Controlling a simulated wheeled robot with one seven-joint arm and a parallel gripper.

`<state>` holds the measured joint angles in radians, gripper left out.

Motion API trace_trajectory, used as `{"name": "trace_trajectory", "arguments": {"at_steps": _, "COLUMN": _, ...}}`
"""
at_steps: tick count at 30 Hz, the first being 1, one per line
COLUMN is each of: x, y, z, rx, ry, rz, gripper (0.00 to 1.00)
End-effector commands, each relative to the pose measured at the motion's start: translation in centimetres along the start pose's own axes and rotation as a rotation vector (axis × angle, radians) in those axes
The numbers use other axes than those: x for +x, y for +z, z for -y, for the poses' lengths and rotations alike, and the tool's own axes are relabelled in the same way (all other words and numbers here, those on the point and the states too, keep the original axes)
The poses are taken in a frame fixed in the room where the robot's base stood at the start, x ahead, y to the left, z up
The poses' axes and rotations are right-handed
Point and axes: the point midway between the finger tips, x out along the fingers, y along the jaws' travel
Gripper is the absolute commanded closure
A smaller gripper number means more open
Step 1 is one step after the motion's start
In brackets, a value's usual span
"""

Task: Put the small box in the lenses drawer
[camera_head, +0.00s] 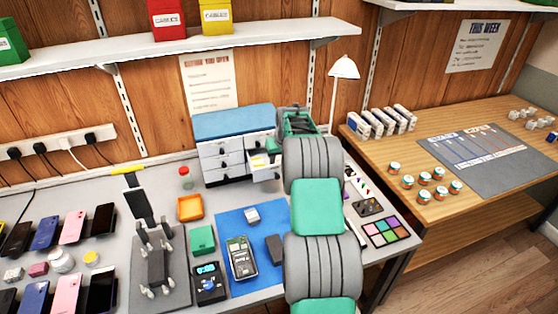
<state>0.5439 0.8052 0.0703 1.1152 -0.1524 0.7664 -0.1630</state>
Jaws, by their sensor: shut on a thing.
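The drawer cabinet (222,160) has a blue top and white drawers and stands against the back wall. One drawer (262,173) on its right side is pulled out; its label is too small to read. My gripper (291,124) is at the cabinet's right end, beside and above the open drawer, partly hidden by my own arm. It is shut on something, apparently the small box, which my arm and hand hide. A small yellow patch shows by the drawer, too small to identify.
My arm crosses the bench in front of the cabinet. An orange tray (190,207), a green box (202,240), an opened phone (241,258) and a lamp (344,68) stand near. Several phones lie at left. A wooden table (440,205) with jars is at right.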

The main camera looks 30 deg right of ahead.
Motion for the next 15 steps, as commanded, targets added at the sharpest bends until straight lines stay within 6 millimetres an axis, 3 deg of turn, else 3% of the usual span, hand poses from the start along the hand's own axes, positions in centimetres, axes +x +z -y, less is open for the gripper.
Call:
{"name": "trace_trajectory", "arguments": {"at_steps": 1, "x": 0.0, "y": 0.0, "z": 0.0, "rx": 0.0, "ry": 0.0, "rz": 0.0, "gripper": 1.0}}
{"name": "trace_trajectory", "arguments": {"at_steps": 2, "x": 0.0, "y": 0.0, "z": 0.0, "rx": 0.0, "ry": 0.0, "rz": 0.0, "gripper": 0.6}}
{"name": "trace_trajectory", "arguments": {"at_steps": 10, "x": 0.02, "y": 0.02, "z": 0.0, "rx": 0.0, "ry": 0.0, "rz": 0.0, "gripper": 0.38}}
{"name": "trace_trajectory", "arguments": {"at_steps": 15, "x": 0.02, "y": 0.02, "z": -0.04, "rx": 0.001, "ry": 0.0, "rz": 0.0, "gripper": 0.37}}
